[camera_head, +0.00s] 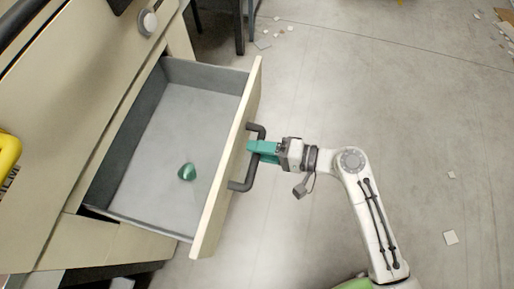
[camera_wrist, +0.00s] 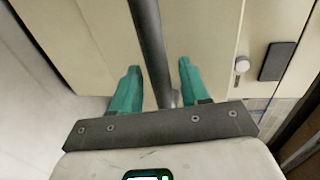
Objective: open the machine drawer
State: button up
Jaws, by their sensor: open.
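The machine drawer (camera_head: 165,122) is pulled well out of the beige machine in the head view, with its grey inside showing. A small dark green object (camera_head: 187,172) lies on its floor. The drawer's dark bar handle (camera_head: 235,186) is on the front panel. My gripper (camera_head: 258,149), with green fingers, is at the handle. In the wrist view the handle (camera_wrist: 149,45) runs between the two fingers of my gripper (camera_wrist: 157,88). The fingers stand apart with a gap on each side of the bar, so the gripper is open around the handle.
The beige machine body (camera_head: 60,110) fills the left side, with a round knob (camera_head: 148,22) above the drawer. A yellow part (camera_head: 8,153) sits at the left edge. Dark metal legs (camera_head: 239,25) stand at the top. The concrete floor (camera_head: 400,110) at right is mostly clear, with small scattered scraps.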

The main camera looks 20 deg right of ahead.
jog(key=v, duration=1)
jog(key=shift+s+a, duration=0.1)
